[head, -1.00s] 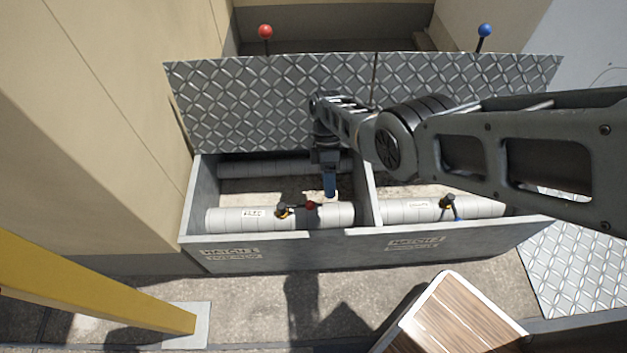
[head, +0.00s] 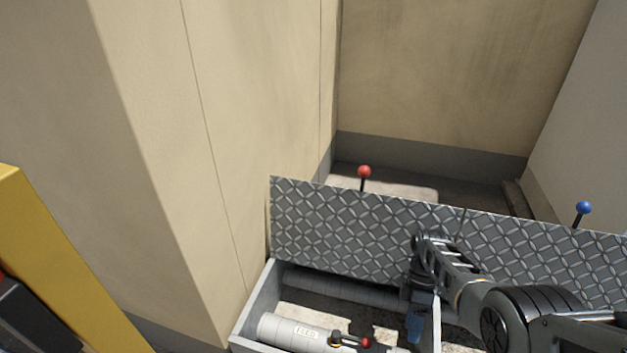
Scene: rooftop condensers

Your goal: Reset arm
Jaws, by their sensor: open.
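My arm reaches in from the lower right in the head view. My gripper (head: 414,328) points down over the left open hatch box (head: 262,300), near its right side. Its jaws are open, and I see nothing between them. A pale pipe (head: 283,328) with a label lies in the box. A valve with a red-tipped handle (head: 350,341) sits on this pipe, to the left of my gripper and apart from it in the picture. The bottom of the picture cuts off the box's front.
Raised diamond-plate lids (head: 335,228) stand behind the box, with a red ball knob (head: 364,172) and a blue ball knob (head: 584,208) above them. A beige wall (head: 180,150) rises close on the left. A yellow post (head: 50,265) stands at the lower left.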

